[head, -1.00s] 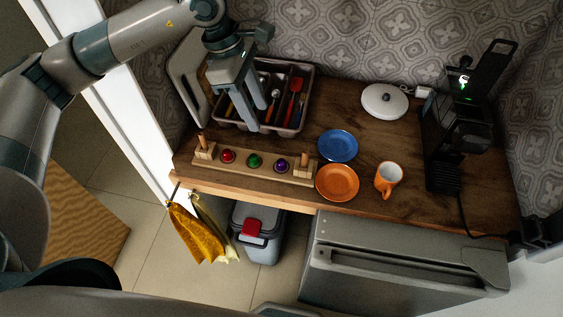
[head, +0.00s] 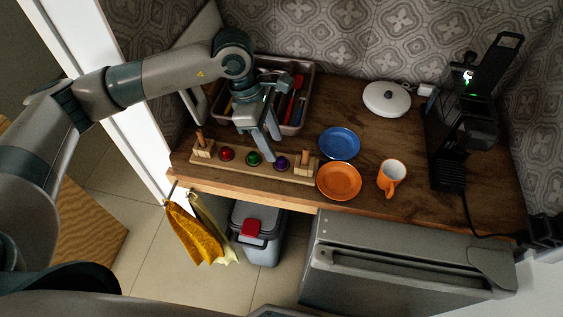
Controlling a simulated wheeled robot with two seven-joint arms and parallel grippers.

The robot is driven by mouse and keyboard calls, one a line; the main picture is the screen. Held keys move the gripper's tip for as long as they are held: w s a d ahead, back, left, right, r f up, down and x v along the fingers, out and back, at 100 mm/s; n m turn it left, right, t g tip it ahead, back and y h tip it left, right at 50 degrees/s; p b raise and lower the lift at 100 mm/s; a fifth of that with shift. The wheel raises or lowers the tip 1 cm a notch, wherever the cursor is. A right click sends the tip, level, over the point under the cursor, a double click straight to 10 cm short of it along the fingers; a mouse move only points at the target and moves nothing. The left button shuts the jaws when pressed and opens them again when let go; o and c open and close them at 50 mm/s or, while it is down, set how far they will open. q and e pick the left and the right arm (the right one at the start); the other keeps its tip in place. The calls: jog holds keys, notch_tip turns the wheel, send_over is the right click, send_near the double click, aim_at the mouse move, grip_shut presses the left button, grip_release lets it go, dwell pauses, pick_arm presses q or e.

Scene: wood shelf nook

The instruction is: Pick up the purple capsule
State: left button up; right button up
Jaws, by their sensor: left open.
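The purple capsule (head: 281,163) sits in a wooden holder (head: 233,168) on the counter, at the right end of a row with a green capsule (head: 254,159) and a red capsule (head: 227,154). My left gripper (head: 263,153) is open and empty. It points down over the holder, its fingertips close to the green and purple capsules in the picture. One finger partly overlaps the area beside the purple capsule. I cannot tell the exact height of the fingertips above the holder. My right gripper is not in view.
A cutlery tray (head: 312,80) stands behind the gripper. A blue plate (head: 339,143), an orange plate (head: 338,181) and an orange mug (head: 391,176) stand to the right. A white lidded dish (head: 387,98) and a black coffee machine (head: 465,125) are farther right. Wooden posts rise at both holder ends.

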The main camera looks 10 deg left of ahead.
aim_at(281, 158)
pick_arm(q)
jog(key=shift+f, duration=0.15)
jog(key=shift+x, duration=2.55)
jog(key=shift+w+d, duration=0.1)
jog(key=shift+d, duration=0.1)
grip_shut()
